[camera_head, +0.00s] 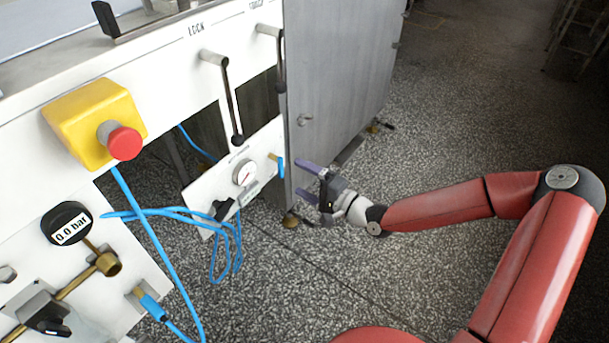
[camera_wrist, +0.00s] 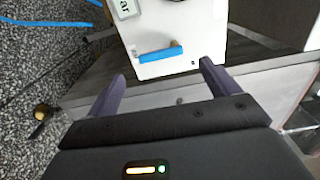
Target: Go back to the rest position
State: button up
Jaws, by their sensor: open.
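My gripper (camera_head: 303,180) is open and empty in the head view, in front of the lower edge of the grey cabinet door. Its two purple fingers point left toward the white machine panel. In the wrist view my gripper (camera_wrist: 163,82) shows its fingers spread apart. A blue-sleeved fitting (camera_wrist: 160,55) on the white panel lies beyond and between the fingertips, apart from them. The same blue fitting (camera_head: 281,167) shows in the head view just left of the fingers.
The white machine panel has a gauge (camera_head: 245,173), lever handles (camera_head: 226,95), a red emergency button (camera_head: 125,142) and loose blue hoses (camera_head: 150,232). A grey cabinet (camera_head: 340,70) stands behind my gripper. The speckled floor (camera_head: 440,130) to the right is clear.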

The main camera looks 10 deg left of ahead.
jog(key=d+f+n+g+h, duration=0.2)
jog(key=d+f+n+h, duration=0.3)
jog(key=d+h, duration=0.3)
jog(key=s+d+r+t+h, duration=0.1)
jog(key=d+r+h, duration=0.6)
jog(key=d, duration=0.5)
jog(key=s+d+r+h, duration=0.3)
jog(key=s+d+r, duration=0.45)
jog(key=r, duration=0.25)
jog(key=s+r, duration=0.3)
jog(key=s, duration=0.4)
jog(key=s+d+r+y, duration=0.1)
jog(key=s+r, duration=0.2)
jog(key=s, duration=0.4)
jog(key=shift+r, duration=0.15)
